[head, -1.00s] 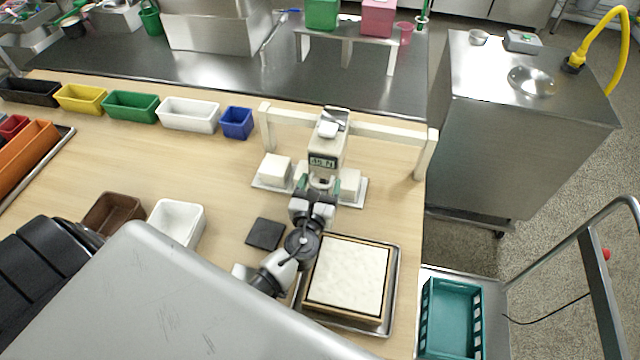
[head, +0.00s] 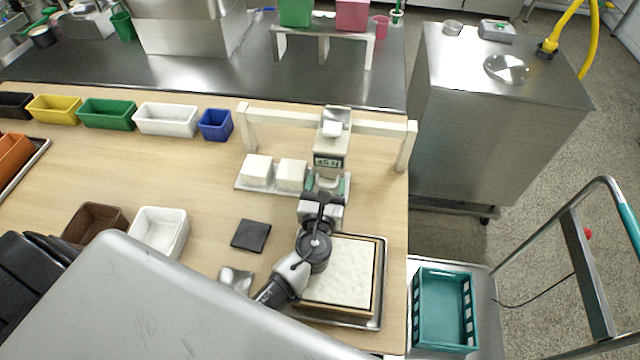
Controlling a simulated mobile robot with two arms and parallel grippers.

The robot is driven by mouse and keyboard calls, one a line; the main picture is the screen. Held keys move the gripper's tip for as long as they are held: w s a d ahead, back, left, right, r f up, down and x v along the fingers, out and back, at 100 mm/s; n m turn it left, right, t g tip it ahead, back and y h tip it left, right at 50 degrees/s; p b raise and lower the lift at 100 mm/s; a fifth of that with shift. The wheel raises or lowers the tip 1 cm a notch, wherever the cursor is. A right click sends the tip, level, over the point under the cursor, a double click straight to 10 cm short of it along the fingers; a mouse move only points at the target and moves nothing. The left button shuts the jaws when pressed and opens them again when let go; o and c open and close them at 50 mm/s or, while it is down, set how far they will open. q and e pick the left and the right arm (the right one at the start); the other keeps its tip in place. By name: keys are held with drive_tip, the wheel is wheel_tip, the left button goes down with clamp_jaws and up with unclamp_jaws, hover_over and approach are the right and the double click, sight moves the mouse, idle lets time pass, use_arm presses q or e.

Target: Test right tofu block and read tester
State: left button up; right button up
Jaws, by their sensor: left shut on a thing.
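The handheld tester (head: 330,153) is upright over the right end of the white plate (head: 243,188). Its display faces me and shows small digits followed by N, which I cannot read surely. My left gripper (head: 325,190) is shut on the tester's lower part. Two white tofu blocks, a left one (head: 257,170) and a middle one (head: 291,174), sit on the plate left of the tester. The right block is hidden behind the tester and gripper, so contact with it cannot be seen. My right gripper is not in view.
A white beam frame (head: 385,126) stands behind the tester. A framed tray with a white slab (head: 350,275) lies under my left arm. A dark square pad (head: 251,235) and a white bin (head: 160,232) are to the left. The wooden table's left middle is clear.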

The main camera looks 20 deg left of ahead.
use_arm(q)
drive_tip(key=o, duration=1)
drive_tip(key=shift+s+a, duration=0.1)
drive_tip(key=shift+a, duration=0.2)
drive_tip(key=shift+c, duration=0.2)
drive_tip(key=shift+d, duration=0.1)
drive_tip(key=shift+s, duration=0.1)
drive_tip(key=b+v, duration=0.2)
drive_tip(key=v, duration=0.7)
drive_tip(key=shift+s+d+f, duration=0.1)
drive_tip(key=shift+s+d, duration=0.05)
drive_tip(key=shift+s, duration=0.65)
drive_tip(key=shift+d, duration=0.1)
